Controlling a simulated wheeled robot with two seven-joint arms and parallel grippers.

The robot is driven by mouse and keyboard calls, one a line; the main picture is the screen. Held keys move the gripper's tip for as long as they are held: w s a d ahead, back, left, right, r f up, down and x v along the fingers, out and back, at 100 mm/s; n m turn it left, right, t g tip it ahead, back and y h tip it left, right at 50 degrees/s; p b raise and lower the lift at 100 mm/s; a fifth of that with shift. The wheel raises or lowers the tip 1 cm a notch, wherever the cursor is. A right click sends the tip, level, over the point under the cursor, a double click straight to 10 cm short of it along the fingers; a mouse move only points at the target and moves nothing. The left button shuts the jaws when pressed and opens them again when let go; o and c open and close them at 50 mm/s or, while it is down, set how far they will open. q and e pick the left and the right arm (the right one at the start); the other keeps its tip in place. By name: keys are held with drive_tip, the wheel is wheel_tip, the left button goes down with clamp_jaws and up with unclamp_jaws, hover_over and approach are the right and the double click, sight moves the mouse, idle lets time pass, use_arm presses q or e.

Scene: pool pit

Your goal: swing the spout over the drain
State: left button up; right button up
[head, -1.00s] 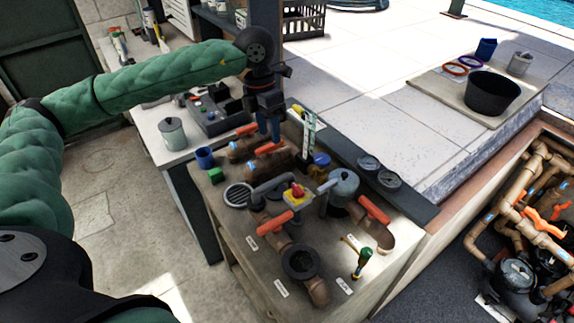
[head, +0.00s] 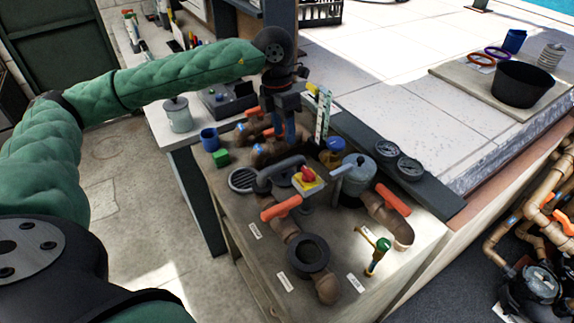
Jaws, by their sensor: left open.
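The spout (head: 279,169) is a thick grey bent pipe on the bench, behind the red and yellow knob. Its left end bends down close to the right side of the drain (head: 243,180), a round slotted grate set in the bench top. I cannot tell exactly whether that end overlaps the drain's rim. My left gripper (head: 284,132) points down over the back of the bench, behind the spout. It is open, and I see nothing held in it. Its fingertips partly cover the brown pipes there. My right gripper is not in view.
Orange-handled valves (head: 281,208) stand close to the spout. A grey canister (head: 358,174), a green-handled tool (head: 377,256) and a black flange (head: 309,253) are on the bench. A blue cup (head: 209,139) and green block (head: 221,157) lie left of the pipes.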

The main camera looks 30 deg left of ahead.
sight(288, 159)
use_arm(q)
drive_tip(key=shift+s+d+f+p, duration=0.1)
drive_tip(key=shift+d+f+p, duration=0.3)
drive_tip(key=shift+f, duration=1)
drive_tip(key=shift+s+d+f+p, duration=0.1)
drive_tip(key=shift+f+p, duration=0.6)
drive_tip(key=shift+f, duration=0.7)
drive_tip(key=shift+s+d+f+p, duration=0.15)
drive_tip(key=shift+f+p, duration=0.4)
drive_tip(key=shift+f, duration=0.85)
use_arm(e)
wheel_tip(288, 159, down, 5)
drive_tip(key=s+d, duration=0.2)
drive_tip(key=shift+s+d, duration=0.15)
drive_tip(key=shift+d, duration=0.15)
use_arm(q)
drive_tip(key=shift+w, duration=0.1)
drive_tip(key=shift+c, duration=0.2)
clamp_jaws()
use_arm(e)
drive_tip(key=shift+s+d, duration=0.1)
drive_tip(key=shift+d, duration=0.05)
